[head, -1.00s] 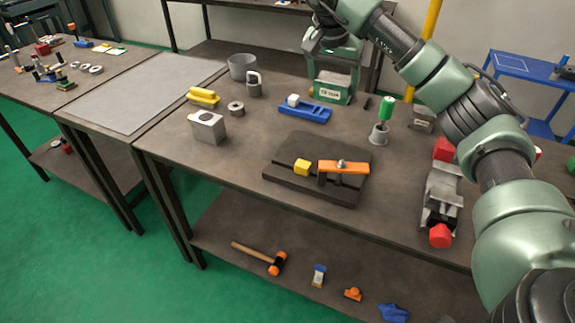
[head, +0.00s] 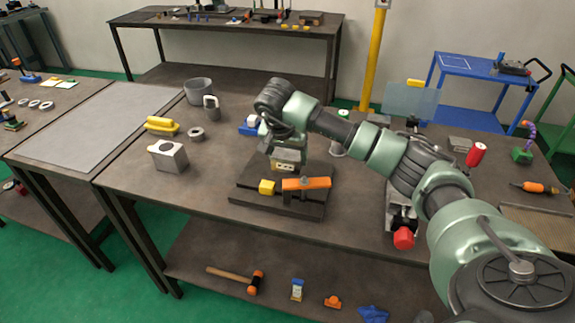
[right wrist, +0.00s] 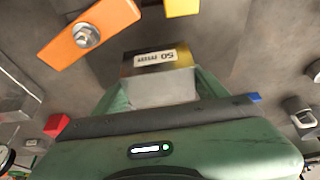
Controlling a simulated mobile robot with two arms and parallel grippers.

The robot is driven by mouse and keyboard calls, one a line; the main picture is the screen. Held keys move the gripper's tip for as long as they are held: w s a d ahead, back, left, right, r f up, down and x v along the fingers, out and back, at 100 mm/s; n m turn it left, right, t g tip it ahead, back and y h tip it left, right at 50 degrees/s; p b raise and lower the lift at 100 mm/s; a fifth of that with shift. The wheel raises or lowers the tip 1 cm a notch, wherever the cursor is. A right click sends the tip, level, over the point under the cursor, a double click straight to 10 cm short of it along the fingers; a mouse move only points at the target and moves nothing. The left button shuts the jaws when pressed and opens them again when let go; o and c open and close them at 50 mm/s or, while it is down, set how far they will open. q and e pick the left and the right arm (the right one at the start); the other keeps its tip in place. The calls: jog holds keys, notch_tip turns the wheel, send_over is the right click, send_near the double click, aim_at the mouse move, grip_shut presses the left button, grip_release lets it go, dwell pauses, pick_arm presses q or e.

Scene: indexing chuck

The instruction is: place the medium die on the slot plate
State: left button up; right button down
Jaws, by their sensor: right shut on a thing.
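The slot plate (head: 240,199) is a dark block on the near middle of the bench in the head view. It carries an orange strap clamp (head: 308,184) with a bolt and a small yellow block (head: 267,187). My right gripper (head: 287,152) points down over the plate's back part, behind the orange clamp. It is shut on the medium die (head: 287,167), a metallic block with a white label. In the right wrist view the labelled die (right wrist: 158,60) sits between green fingers. I cannot tell whether the die's underside touches the plate. My left gripper is not in view.
A grey block with a hole (head: 168,157), a yellow piece (head: 161,126), a ring (head: 196,134) and a grey cup (head: 199,91) stand left on the bench. A vise with a red knob (head: 403,238) stands right. Bare bench lies between the grey block and the plate.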

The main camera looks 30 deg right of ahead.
aim_at(287, 167)
notch_tip(287, 167, down, 3)
jog(key=shift+f+p, duration=0.2)
jog(key=shift+p, duration=0.2)
jog(key=shift+f, duration=0.25)
jog(key=shift+f, duration=0.15)
jog(key=shift+c, duration=0.7)
grip_release()
jog(key=shift+a, duration=0.1)
jog(key=shift+s, duration=0.1)
